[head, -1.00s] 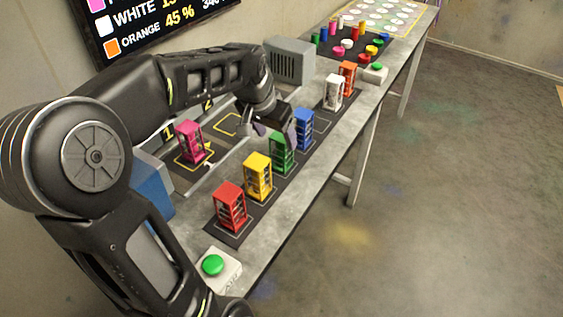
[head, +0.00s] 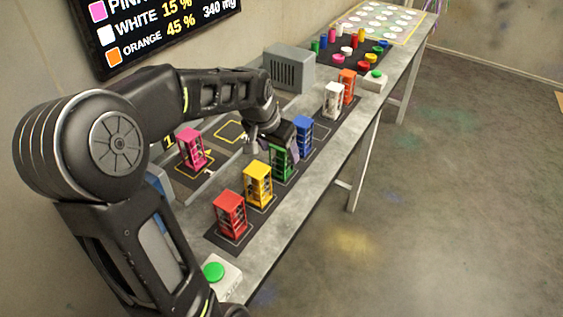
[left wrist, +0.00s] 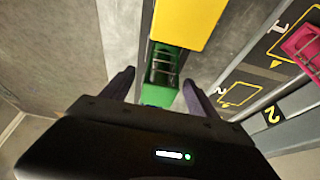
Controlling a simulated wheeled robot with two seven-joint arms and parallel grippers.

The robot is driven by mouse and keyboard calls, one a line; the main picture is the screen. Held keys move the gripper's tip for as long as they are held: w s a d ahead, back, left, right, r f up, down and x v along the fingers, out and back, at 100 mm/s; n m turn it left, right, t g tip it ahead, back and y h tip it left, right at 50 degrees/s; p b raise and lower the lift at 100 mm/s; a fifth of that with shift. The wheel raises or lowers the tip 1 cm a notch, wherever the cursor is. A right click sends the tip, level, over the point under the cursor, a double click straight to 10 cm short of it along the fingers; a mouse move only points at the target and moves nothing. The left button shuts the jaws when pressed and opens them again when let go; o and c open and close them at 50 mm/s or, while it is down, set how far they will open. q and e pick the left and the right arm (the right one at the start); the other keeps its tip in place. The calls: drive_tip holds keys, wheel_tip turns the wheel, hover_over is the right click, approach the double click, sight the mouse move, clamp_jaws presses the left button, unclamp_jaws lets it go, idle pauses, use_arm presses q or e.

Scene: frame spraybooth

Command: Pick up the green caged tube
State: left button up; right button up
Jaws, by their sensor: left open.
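The green caged tube (head: 281,164) stands upright on the dark strip of the bench, between the yellow and blue caged tubes, its top partly hidden by my gripper in the head view. My left gripper (head: 282,150) is at the green cage's upper part, its fingers apart. In the left wrist view the green caged tube (left wrist: 160,80) lies between the two open fingers (left wrist: 158,90), with a gap showing on either side of it. My right gripper is in neither view.
Yellow (head: 257,184) and red (head: 230,214) caged tubes stand nearer; blue (head: 303,135), white (head: 333,99) and orange (head: 347,86) ones stand farther along. A pink one (head: 191,149) stands in a marked square. A grey box (head: 289,68) is behind. Green buttons (head: 214,271) sit on the bench.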

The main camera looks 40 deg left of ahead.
use_arm(q)
drive_tip(key=x, duration=0.4)
drive_tip(key=shift+a, duration=0.1)
idle(0.4)
clamp_jaws()
idle(0.6)
